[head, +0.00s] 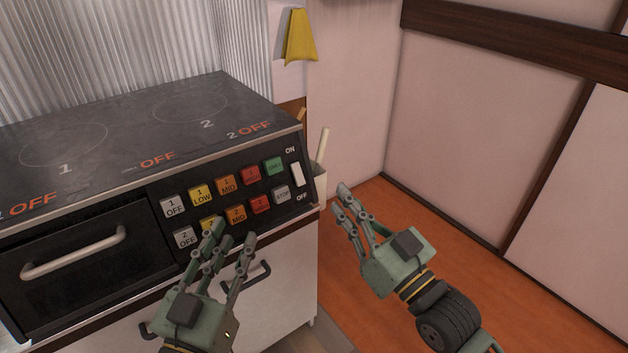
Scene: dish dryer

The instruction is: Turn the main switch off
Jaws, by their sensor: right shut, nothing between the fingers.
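The main switch (297,174) is a white rocker at the right end of the black control panel (153,205), with ON above it and OFF below. Which way it is tipped is hard to tell. My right gripper (345,200) is shut and empty, to the right of the switch and a little lower in the picture, apart from it. My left gripper (233,236) is in front of the lower button row, its fingers spread with nothing between them. It partly hides the lower-row buttons. I cannot tell whether its fingertips touch the panel.
Colored buttons such as the green one (275,166) and the grey STOP (281,195) sit left of the switch. An oven drawer handle (75,252) sticks out at left. A light container (319,186) with a stick stands beside the stove. The orange floor (480,270) at right is clear.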

